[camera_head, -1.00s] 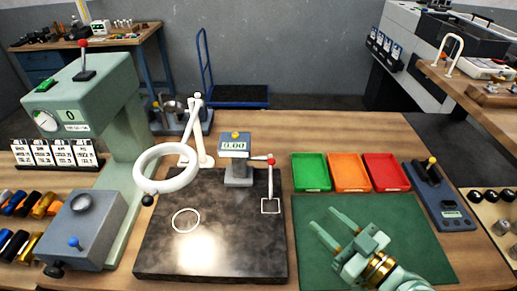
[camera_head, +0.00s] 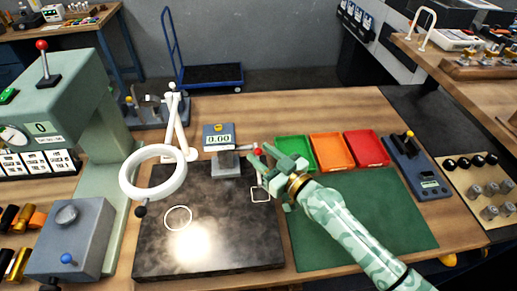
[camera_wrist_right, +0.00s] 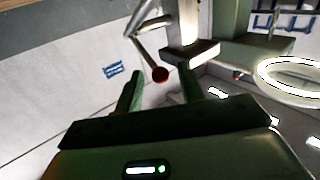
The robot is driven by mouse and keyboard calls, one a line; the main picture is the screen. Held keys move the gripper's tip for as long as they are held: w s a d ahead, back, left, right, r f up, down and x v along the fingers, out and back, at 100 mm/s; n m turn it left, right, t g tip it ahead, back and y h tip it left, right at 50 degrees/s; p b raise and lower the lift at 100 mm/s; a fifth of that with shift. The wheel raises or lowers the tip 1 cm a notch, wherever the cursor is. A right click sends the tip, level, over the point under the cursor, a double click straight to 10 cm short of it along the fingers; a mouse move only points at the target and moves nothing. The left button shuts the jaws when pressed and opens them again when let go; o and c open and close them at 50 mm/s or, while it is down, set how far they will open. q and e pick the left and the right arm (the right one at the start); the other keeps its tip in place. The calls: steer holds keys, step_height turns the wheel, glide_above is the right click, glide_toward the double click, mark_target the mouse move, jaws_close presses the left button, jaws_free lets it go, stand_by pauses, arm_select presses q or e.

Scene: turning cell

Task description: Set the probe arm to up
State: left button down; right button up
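The probe arm is a thin light rod with a red ball (camera_head: 258,151) at its knuckle, beside the grey gauge stand (camera_head: 226,168) whose display (camera_head: 218,138) reads 0.00. In the head view the rod hangs down from the ball toward the white square mark (camera_head: 260,194) on the dark plate. My right gripper (camera_head: 265,170) is at the probe arm, its fingers just below the ball in the picture. Contact cannot be told. My left gripper is out of view.
A white ring lamp (camera_head: 153,172) stands left of the gauge. Green (camera_head: 296,152), orange (camera_head: 333,152) and red (camera_head: 367,149) trays lie right, close behind my right arm. A green press (camera_head: 60,90) stands at left.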

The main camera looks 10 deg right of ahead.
steer(key=shift+x, duration=0.95)
